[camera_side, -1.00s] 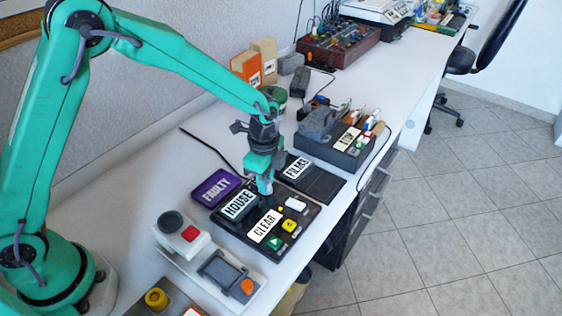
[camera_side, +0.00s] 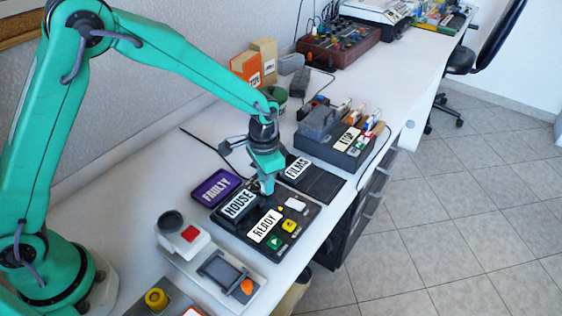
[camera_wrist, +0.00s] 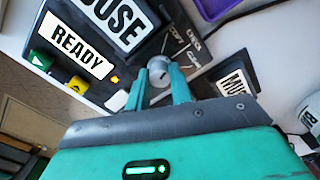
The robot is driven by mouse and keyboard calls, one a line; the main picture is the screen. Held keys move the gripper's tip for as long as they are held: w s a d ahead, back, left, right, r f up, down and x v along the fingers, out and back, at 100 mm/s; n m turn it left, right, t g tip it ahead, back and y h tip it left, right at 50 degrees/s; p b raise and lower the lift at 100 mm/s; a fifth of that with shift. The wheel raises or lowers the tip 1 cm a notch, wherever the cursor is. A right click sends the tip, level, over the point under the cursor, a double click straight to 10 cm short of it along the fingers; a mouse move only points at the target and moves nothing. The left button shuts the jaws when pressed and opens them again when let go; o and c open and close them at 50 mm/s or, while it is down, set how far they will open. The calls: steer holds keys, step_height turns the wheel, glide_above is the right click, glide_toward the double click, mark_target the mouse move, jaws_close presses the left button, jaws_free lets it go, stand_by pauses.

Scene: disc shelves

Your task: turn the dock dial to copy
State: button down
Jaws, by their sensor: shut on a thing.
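The dock (camera_side: 262,254) is a black unit with a HOUSE label (camera_side: 239,204) and a READY label (camera_side: 264,225). Its grey round dial (camera_wrist: 159,70) shows between my fingers in the wrist view. Small white words, COPY (camera_wrist: 178,36) among them, are printed beside the dial; the others are hard to read. My gripper (camera_wrist: 161,80) is shut on the dial, one finger on each side, pointing down at the dock in the side view (camera_side: 267,187). Which word the dial points to I cannot tell.
A purple FAULTY tray (camera_side: 215,188) lies left of the dock. A pale device (camera_side: 215,268) sits in front. Green (camera_side: 275,241) and yellow (camera_side: 289,226) buttons are on the dock.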

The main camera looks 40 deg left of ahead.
steer(key=n, duration=0.5)
stand_by(0.4)
steer(key=c, duration=1.5)
jaws_free()
steer(key=shift+r, duration=0.1)
step_height(320, 180, up, 7)
steer(key=shift+r, duration=0.35)
steer(key=shift+r, duration=0.1)
